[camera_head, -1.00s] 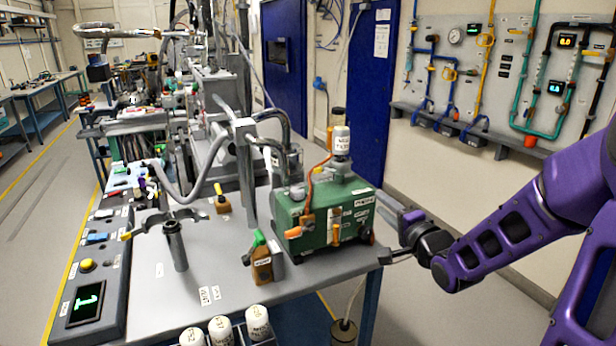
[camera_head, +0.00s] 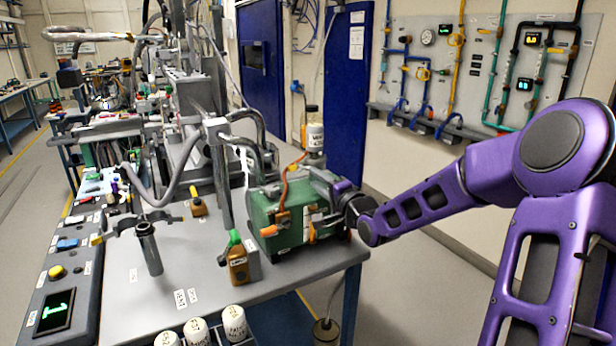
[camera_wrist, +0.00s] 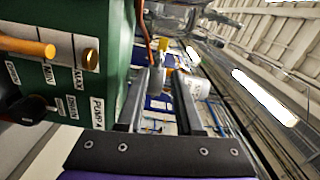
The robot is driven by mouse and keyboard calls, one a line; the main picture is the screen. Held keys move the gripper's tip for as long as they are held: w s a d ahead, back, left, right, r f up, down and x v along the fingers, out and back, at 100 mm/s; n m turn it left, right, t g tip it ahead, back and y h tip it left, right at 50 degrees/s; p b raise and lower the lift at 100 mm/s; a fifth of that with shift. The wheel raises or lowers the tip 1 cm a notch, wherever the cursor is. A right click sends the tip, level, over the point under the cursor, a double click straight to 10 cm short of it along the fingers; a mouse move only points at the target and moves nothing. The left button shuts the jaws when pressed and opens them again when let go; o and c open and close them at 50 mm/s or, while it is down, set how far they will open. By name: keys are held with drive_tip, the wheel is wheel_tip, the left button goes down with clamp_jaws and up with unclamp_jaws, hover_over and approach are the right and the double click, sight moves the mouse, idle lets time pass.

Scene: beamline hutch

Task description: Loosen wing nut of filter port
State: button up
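The green pump (camera_head: 280,212) stands at the right edge of the bench. The pump's green side (camera_wrist: 115,75) fills the left there, beside the left finger. The white canister (camera_wrist: 193,84) shows beyond the right finger. I cannot make out a wing nut.
White-capped containers (camera_head: 234,322) line the near bench edge. The floor (camera_head: 440,285) right of the bench is clear.

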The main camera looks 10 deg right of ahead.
sight(305, 170)
drive_tip(key=x, duration=0.5)
clamp_jaws()
idle(1.4)
